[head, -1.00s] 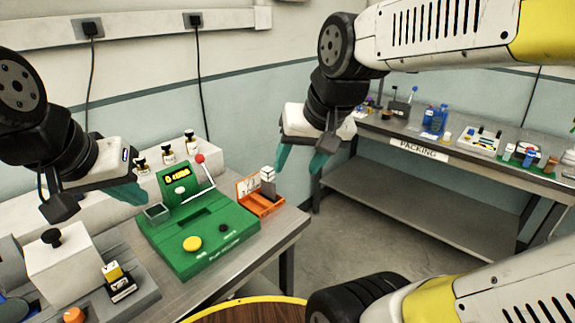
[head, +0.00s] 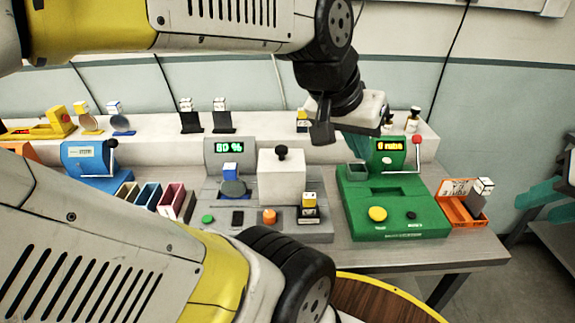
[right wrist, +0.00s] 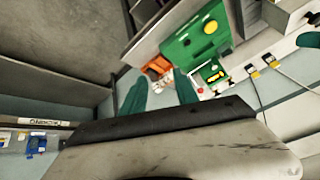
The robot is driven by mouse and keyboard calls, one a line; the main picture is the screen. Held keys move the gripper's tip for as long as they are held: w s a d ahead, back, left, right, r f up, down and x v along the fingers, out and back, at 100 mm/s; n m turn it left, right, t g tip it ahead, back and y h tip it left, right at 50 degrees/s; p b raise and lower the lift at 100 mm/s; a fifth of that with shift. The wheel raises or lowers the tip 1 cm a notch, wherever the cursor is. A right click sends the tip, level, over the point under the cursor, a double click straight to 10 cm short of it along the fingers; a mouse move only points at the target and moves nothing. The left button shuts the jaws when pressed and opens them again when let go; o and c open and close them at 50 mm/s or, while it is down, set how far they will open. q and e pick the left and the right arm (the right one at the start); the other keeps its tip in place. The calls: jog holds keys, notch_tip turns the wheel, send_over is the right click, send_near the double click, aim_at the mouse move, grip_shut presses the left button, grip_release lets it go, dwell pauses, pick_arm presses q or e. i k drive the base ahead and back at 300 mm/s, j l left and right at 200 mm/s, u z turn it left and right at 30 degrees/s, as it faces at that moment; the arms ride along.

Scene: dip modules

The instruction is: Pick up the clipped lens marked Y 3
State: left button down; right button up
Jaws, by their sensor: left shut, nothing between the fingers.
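Several lens-like pieces with tagged clips stand on the white ledge: a yellow one (head: 88,121), a blue one (head: 122,121) and two dark ones (head: 190,119) (head: 221,120). A dark round piece with a blue-and-white tag (head: 232,180) sits on the grey device. The tag marks are too small to read, so I cannot tell which is Y 3.
The grey device (head: 210,150) reads 80 % and has a white block (head: 282,178). A green machine (head: 390,208) stands right of it, then an orange tray (head: 457,211) holding a tagged piece. A blue machine (head: 85,160) and coloured bins (head: 147,195) are left. My left arm covers the front left.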

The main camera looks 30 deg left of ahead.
aim_at(232, 188)
jog(key=u, duration=1.85)
